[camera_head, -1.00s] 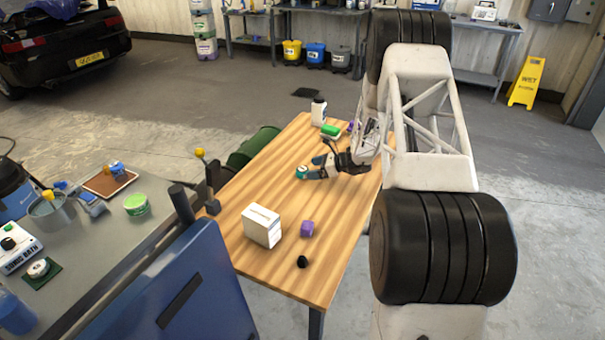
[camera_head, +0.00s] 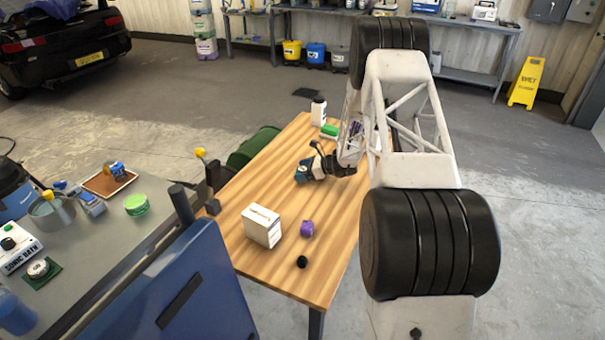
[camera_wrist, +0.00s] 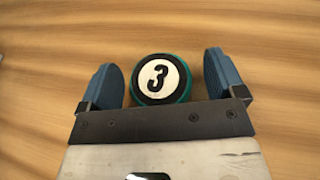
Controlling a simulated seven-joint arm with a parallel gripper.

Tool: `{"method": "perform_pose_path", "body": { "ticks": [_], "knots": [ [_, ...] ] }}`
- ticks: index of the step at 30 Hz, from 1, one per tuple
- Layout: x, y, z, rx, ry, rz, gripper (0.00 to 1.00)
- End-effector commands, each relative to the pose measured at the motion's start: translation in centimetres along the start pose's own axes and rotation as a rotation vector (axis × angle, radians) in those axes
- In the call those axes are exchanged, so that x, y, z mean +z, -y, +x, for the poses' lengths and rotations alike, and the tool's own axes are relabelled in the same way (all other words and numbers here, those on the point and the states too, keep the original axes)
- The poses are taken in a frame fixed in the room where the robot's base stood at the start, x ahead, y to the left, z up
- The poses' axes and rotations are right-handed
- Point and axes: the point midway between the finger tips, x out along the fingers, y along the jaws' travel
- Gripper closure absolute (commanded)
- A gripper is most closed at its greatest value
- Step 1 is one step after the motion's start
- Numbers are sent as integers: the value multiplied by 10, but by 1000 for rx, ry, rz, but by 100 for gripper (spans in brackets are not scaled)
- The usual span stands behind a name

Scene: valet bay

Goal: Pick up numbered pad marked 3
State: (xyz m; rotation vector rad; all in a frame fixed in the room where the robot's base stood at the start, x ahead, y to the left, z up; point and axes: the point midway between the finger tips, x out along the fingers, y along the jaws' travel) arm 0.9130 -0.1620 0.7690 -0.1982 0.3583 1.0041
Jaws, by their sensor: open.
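The numbered pad marked 3 (camera_wrist: 160,78) is a round pad with a dark top, a teal edge and a white disc bearing a black 3. In the wrist view it lies on the wooden table between the two blue fingers of my gripper (camera_wrist: 164,82). The fingers are open, with a gap on each side of the pad. In the head view my gripper (camera_head: 303,174) is low over the middle of the table, and the pad (camera_head: 300,175) is mostly hidden by it.
On the wooden table (camera_head: 262,195) stand a white box (camera_head: 261,226), a purple item (camera_head: 307,229), a small black item (camera_head: 302,262), a white bottle (camera_head: 318,111) and a green item (camera_head: 329,131). A grey bench (camera_head: 110,238) is at left. The table's middle left is clear.

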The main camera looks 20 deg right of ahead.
Motion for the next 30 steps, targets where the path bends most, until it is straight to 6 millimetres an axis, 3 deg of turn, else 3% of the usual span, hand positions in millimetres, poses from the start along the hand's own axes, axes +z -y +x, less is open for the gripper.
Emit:
{"method": "perform_pose_path", "body": {
  "ticks": [18, 28, 30],
  "knots": [
    [0, 0, 3, 0, 0, 0, 11],
    [0, 0, 3, 0, 0, 0, 62],
    [0, 0, 3, 0, 0, 0, 64]
  ]
}}
